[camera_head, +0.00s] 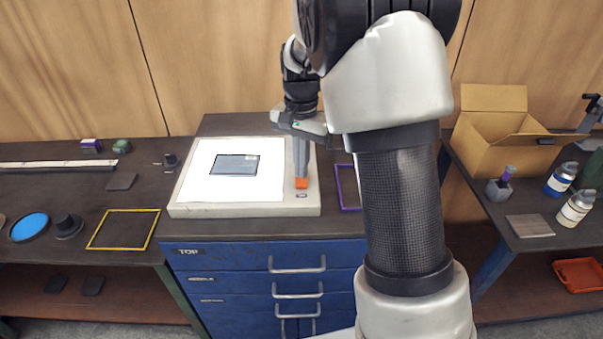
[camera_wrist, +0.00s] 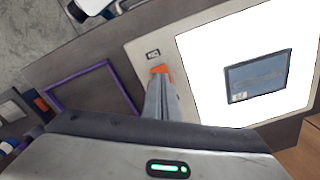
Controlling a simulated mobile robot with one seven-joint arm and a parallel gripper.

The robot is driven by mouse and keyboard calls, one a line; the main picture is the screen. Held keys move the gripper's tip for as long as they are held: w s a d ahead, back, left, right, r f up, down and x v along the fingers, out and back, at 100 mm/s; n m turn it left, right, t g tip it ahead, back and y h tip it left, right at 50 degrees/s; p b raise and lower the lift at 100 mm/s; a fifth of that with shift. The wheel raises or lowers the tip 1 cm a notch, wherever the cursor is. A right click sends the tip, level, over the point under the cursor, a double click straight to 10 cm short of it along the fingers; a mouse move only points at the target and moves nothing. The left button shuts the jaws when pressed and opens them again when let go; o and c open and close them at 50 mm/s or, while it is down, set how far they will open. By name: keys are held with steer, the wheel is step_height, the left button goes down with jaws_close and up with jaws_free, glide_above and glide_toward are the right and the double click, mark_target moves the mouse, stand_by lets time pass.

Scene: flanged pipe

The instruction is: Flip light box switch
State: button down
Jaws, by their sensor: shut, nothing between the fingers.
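The light box (camera_head: 240,210) lies on the blue cabinet's dark top, its white panel (camera_head: 196,179) glowing bright. A dark rectangular plate (camera_head: 234,165) lies on the panel. My gripper (camera_head: 301,183) points down over the right border of the box, with orange fingertips together and nothing between them. A small switch (camera_head: 301,195) sits on the border just in front of the fingertips. In the wrist view, the switch (camera_wrist: 153,54) shows just beyond the orange tips (camera_wrist: 160,70). I cannot tell whether the tips touch the box or which way the switch is set.
A purple frame (camera_head: 347,190) lies just right of the light box. A yellow frame (camera_head: 124,229) and a blue disc (camera_head: 29,226) lie on the left bench. A cardboard box (camera_head: 497,150) and bottles (camera_head: 575,208) stand on the right bench.

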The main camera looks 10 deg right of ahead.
mark_target(301, 183)
steer(key=shift+r+p, duration=1.55)
steer(key=shift+r, duration=0.85)
